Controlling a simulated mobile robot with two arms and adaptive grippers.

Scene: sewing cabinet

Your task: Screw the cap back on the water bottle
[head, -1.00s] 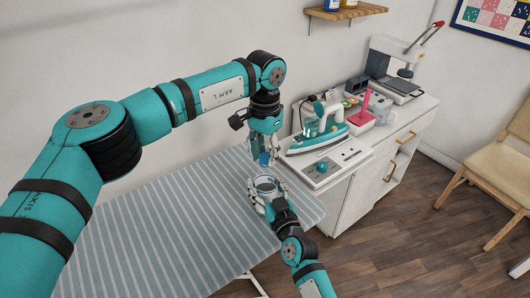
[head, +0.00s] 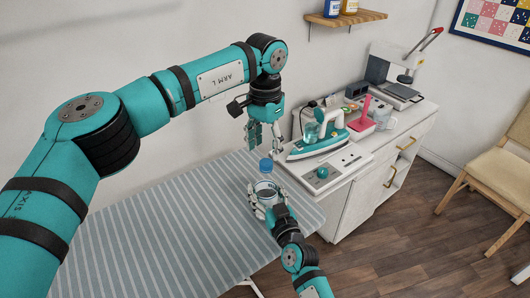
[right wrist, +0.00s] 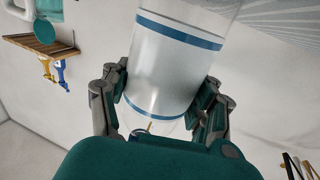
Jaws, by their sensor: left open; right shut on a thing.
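The water bottle (head: 265,188) stands upright over the striped board, clear with a pale label. The blue cap (head: 266,165) sits at the top of its neck; how tightly it is seated cannot be told. My right gripper (head: 267,197) is shut around the bottle's body. In the right wrist view the bottle (right wrist: 175,70), with white label and blue bands, lies between the fingers of my right gripper (right wrist: 160,95); its cap is out of that view. My left gripper (head: 265,147) is open and empty, pointing down just above the cap, fingers spread to either side.
The striped ironing board (head: 170,235) is clear to the left. A white cabinet (head: 345,205) stands close on the right, bearing a teal iron (head: 318,142), a pink item (head: 362,115) and a press (head: 400,70). A wall shelf (head: 345,18) hangs above.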

